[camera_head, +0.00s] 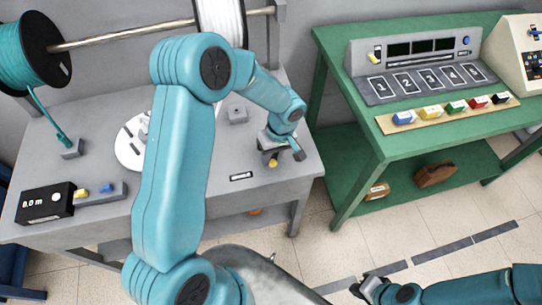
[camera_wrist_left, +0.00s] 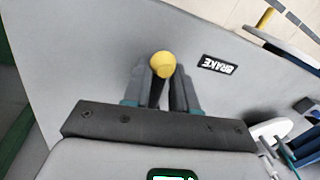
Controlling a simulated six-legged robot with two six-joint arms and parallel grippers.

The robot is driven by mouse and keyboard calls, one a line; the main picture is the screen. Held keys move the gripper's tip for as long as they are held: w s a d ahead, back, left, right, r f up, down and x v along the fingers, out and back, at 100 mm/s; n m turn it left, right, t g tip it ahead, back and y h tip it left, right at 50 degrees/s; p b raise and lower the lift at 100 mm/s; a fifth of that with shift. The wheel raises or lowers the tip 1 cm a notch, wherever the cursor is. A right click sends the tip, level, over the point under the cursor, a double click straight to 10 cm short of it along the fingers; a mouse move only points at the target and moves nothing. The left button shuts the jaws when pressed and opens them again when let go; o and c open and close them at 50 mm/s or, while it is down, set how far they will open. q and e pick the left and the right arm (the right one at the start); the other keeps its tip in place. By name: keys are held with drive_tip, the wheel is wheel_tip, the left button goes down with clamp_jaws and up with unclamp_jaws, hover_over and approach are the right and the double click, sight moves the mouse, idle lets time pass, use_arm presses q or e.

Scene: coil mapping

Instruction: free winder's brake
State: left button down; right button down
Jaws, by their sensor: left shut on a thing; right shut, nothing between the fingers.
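The brake lever's yellow knob (camera_head: 272,163) is at the right side of the grey winder bench (camera_head: 205,195), near the BRAKE label (camera_head: 241,177). In the left wrist view the round yellow knob (camera_wrist_left: 162,64) sits between the fingertips, with the label (camera_wrist_left: 217,65) just to its right. My left gripper (camera_head: 279,155) is shut on the knob; it also shows in the left wrist view (camera_wrist_left: 161,82). The lever below the knob is hidden by the fingers. My right gripper (camera_head: 368,287) is shut and empty, low over the floor, away from the bench.
My left arm hides part of the white winder disc (camera_head: 128,150). A teal spool (camera_head: 28,55) and a white spool (camera_head: 222,20) hang on a rod. A black meter (camera_head: 45,203) reads 0.0 m. A green table (camera_head: 395,140) with coloured blocks stands right, across a floor gap.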

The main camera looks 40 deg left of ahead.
use_arm(q)
drive_tip(key=w+n+b, duration=0.1)
drive_tip(key=n+b, duration=0.2)
drive_tip(key=w+n+b, duration=0.1)
drive_tip(key=b, duration=0.1)
drive_tip(key=shift+w+d+f+h, duration=0.2)
drive_tip(key=shift+w+d+h, duration=0.1)
drive_tip(key=shift+w, duration=0.05)
drive_tip(key=w+n+b, duration=0.1)
drive_tip(key=n, duration=0.2)
drive_tip(key=shift+w+r+h+b, duration=0.15)
drive_tip(key=shift+w+h+b, duration=0.15)
drive_tip(key=shift+w+b, duration=0.05)
drive_tip(key=w+n, duration=0.2)
drive_tip(key=n, duration=0.1)
drive_tip(key=shift+a+r+n+h+b, duration=0.1)
drive_tip(key=shift+a+n+h+b, duration=0.2)
drive_tip(key=shift+a+b, duration=0.1)
drive_tip(key=shift+w+a+n, duration=0.4)
drive_tip(key=shift+w+n, duration=0.25)
drive_tip(key=shift+n, duration=0.55)
drive_tip(key=shift+w+a+n+t+h, duration=0.2)
drive_tip(key=shift+w+a+n, duration=0.1)
drive_tip(key=shift+n, duration=0.4)
drive_tip(key=shift+w+a+n+t+h, duration=0.1)
drive_tip(key=shift+w+a+n+h, duration=0.15)
drive_tip(key=shift+n, duration=0.45)
drive_tip(key=shift+r, duration=0.1)
drive_tip(key=c, duration=1)
unclamp_jaws()
